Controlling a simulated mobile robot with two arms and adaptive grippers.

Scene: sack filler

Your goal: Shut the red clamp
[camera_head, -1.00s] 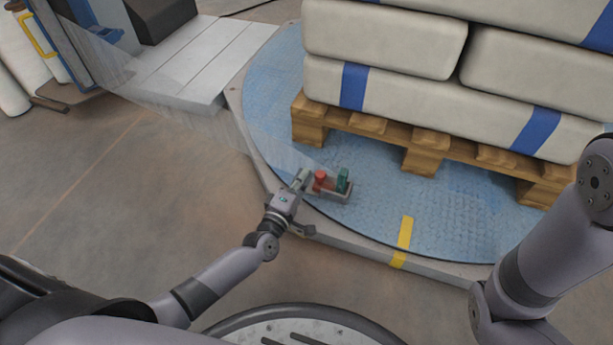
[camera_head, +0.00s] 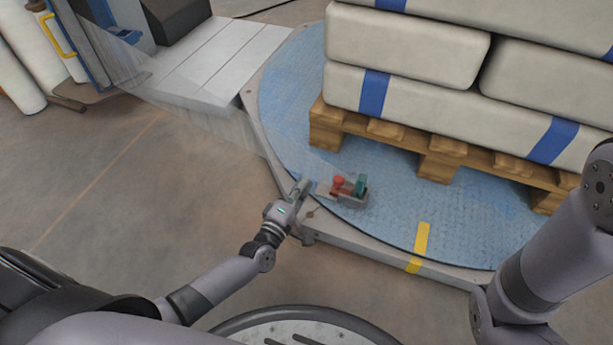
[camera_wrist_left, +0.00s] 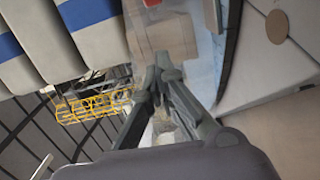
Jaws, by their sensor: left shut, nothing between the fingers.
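The red clamp (camera_head: 338,183) sits near the left edge of the blue turntable, on a small grey base beside a green block (camera_head: 360,185). A pale flat piece or film end lies at its left side. Whether its jaw is open or shut is too small to tell. My left gripper (camera_head: 304,185) is shut and empty, a short gap to the left of the clamp. Its closed fingers also show in the left wrist view (camera_wrist_left: 163,66), where I cannot clearly make out the clamp. My right arm shows at the right, but its gripper is out of view.
The blue turntable (camera_head: 300,110) carries a wooden pallet (camera_head: 437,166) stacked with pale sacks (camera_head: 405,48). Clear film (camera_head: 205,118) stretches from the wrapper mast (camera_head: 85,50) at upper left towards the clamp. A grey ramp (camera_head: 215,60) adjoins the turntable.

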